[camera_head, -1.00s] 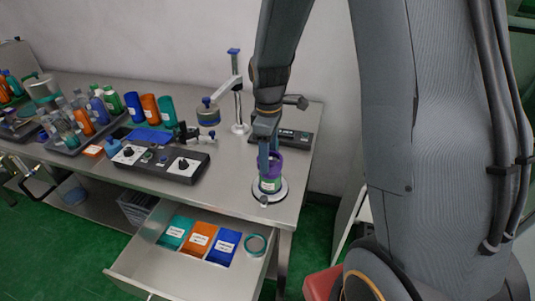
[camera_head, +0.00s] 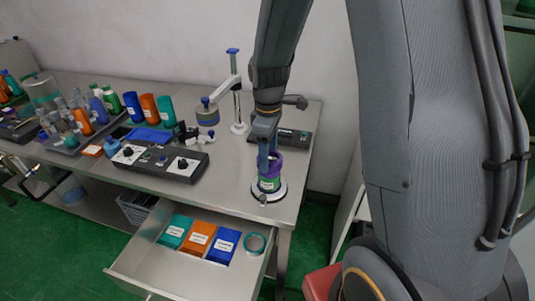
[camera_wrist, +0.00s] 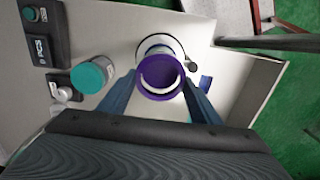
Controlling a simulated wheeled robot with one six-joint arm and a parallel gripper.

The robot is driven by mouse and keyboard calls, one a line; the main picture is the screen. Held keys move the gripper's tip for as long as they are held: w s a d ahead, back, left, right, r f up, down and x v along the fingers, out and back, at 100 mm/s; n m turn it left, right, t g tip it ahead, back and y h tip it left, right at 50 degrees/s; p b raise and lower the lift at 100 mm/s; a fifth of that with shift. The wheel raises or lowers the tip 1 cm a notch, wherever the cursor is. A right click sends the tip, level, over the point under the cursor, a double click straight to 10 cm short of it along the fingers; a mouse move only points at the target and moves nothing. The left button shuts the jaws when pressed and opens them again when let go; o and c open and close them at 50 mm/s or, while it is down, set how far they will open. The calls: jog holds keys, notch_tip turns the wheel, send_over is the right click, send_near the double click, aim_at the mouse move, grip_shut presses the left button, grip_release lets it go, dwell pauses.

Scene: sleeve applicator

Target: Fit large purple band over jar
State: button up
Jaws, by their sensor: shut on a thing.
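The large purple band (camera_head: 273,161) is between the fingers of my gripper (camera_head: 266,158), upright over the jar stand at the table's right end. How far the band surrounds the jar is hard to tell.
An open drawer (camera_head: 145,259) below holds teal, orange and blue packs and a teal-rimmed round item (camera_head: 254,243). A black control box (camera_head: 160,162) stands left. A post with an arm (camera_head: 236,100) stands behind. Bottles (camera_head: 149,108) line the back left.

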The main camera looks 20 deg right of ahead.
jog(key=shift+f, duration=0.1)
jog(key=shift+f+b, duration=0.7)
jog(key=shift+f, duration=0.6)
jog(key=o, duration=1.5)
notch_tip(320, 180, up, 11)
jog(key=p, duration=0.8)
jog(key=shift+p, duration=0.3)
